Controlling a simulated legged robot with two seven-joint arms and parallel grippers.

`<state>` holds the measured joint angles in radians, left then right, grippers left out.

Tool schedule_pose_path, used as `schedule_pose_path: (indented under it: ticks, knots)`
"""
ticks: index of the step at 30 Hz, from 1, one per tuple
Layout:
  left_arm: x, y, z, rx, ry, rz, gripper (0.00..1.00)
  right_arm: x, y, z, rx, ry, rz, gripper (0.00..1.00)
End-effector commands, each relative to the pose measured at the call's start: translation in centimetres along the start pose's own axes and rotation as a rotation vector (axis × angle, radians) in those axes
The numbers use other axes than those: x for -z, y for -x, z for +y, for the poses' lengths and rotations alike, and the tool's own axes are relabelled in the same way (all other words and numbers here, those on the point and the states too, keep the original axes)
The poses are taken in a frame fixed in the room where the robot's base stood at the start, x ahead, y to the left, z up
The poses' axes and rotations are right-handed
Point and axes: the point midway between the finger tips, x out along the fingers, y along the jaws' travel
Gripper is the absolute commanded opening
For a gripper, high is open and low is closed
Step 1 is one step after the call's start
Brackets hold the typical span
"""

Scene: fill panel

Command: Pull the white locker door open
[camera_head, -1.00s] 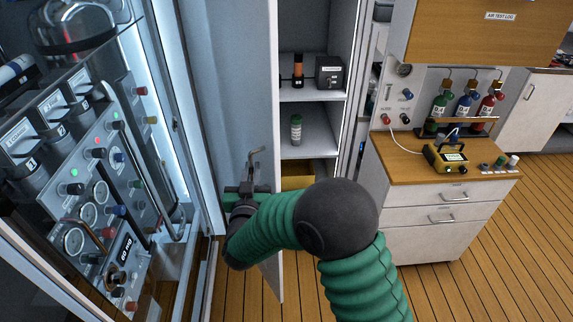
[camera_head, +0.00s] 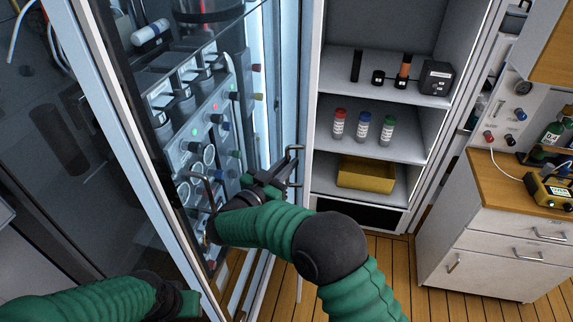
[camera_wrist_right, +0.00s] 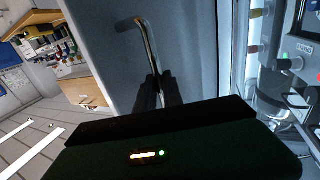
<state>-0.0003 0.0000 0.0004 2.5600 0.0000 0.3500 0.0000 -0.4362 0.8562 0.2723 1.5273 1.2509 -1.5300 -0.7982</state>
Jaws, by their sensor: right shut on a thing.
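The white locker door (camera_head: 291,95) stands wide open in the head view, swung to the left and seen almost edge-on. It also fills the middle of the right wrist view (camera_wrist_right: 195,50). Its metal bar handle (camera_head: 296,152) shows again in the wrist view (camera_wrist_right: 149,38). My right gripper (camera_head: 278,182) is shut on the handle, its dark fingers (camera_wrist_right: 158,92) meeting at the bar's lower part. The open locker (camera_head: 375,125) shows its shelves. My left arm comes in at the bottom left; its dark wrist end (camera_head: 168,297) shows, but its fingers cannot be made out.
Red, blue and green-capped bottles (camera_head: 363,127) stand on the middle shelf, with a yellow bin (camera_head: 365,173) below. A glass-fronted gauge panel (camera_head: 205,130) stands close left of the door. A drawer cabinet (camera_head: 490,235) is at right. Wooden floor (camera_head: 385,265) is clear before the locker.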

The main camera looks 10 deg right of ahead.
Motion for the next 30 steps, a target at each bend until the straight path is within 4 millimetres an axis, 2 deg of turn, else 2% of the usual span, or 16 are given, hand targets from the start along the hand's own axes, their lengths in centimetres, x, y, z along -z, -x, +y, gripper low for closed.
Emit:
schedule_pose_path:
  ticks: [1,5,6,10,30]
  knots:
    - [0.01,0.05,0.00,0.000,0.000,0.000,0.36,0.58,-0.16,-0.19,0.001,-0.005,0.012,0.00]
    - [0.01,0.06,-0.01,0.000,0.000,0.000,0.36,0.68,-0.05,-0.35,0.002,-0.006,0.014,0.00]
    - [0.02,0.06,-0.02,0.000,0.000,0.000,0.36,0.68,-0.07,-0.33,0.001,-0.006,0.014,0.17]
    - [0.02,0.05,-0.02,0.000,0.001,0.000,0.36,0.53,0.00,-0.31,0.002,-0.005,0.011,0.33]
    - [0.04,0.15,-0.02,0.000,0.001,0.000,0.36,0.37,-0.09,-0.15,0.003,-0.003,0.007,0.33]
